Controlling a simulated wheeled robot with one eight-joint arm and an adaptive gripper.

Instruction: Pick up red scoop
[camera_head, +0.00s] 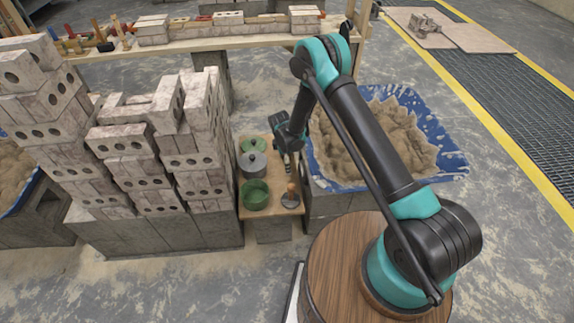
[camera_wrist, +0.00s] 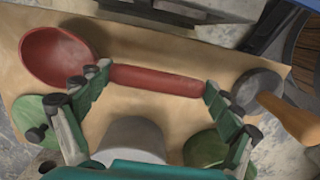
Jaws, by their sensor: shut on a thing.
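The red scoop (camera_wrist: 155,79) lies across the upper part of the wrist view, its round bowl at the left and its handle running right. My gripper (camera_wrist: 157,83) has its two fingers set far apart, one at each end of the handle, and is shut on the scoop lengthwise. The scoop is over the wooden board; I cannot tell whether it still touches it. In the head view my gripper (camera_head: 289,160) points down over the board, and the scoop cannot be made out.
Stacked bricks (camera_head: 130,140) rise close on the left.

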